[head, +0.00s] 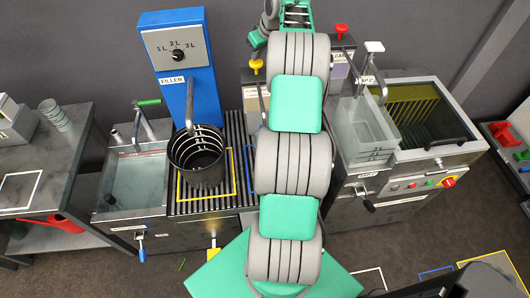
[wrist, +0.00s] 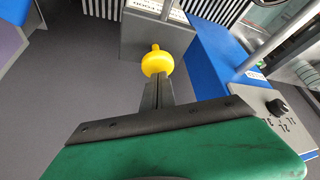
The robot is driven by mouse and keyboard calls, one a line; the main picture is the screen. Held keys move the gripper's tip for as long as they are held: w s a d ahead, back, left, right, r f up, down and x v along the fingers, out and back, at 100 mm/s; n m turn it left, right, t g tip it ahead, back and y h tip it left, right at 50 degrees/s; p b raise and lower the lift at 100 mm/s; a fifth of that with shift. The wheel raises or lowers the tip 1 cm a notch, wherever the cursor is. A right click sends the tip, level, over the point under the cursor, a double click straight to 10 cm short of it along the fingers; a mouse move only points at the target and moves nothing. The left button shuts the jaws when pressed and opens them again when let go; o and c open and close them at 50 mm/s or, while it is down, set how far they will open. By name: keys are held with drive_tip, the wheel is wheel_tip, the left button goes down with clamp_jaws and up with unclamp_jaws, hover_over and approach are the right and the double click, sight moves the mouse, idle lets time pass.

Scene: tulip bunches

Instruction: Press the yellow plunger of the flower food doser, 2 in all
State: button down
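The yellow plunger (head: 257,65) tops the grey flower food doser (head: 251,88), just left of my arm in the head view. My arm hides part of the doser's right side in the head view.
A blue filler (head: 176,75) with a dial stands left of the doser. A black bucket (head: 198,160) sits under it on the ribbed rack (head: 237,128). A second dispenser (head: 340,65) and basins (head: 412,108) lie to the right, a sink (head: 135,182) to the left.

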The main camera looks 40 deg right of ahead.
sight(257, 62)
drive_tip(key=shift+f+b, duration=1)
drive_tip(key=shift+f, duration=0.75)
wheel_tip(257, 62, up, 8)
drive_tip(key=p, duration=0.5)
drive_tip(key=shift+f+p, duration=0.25)
drive_tip(key=shift+p, duration=0.05)
drive_tip(key=shift+f, duration=0.1)
wheel_tip(257, 62, up, 4)
drive_tip(key=p, duration=0.4)
drive_tip(key=shift+f+b, duration=1.25)
drive_tip(key=shift+f, duration=2.2)
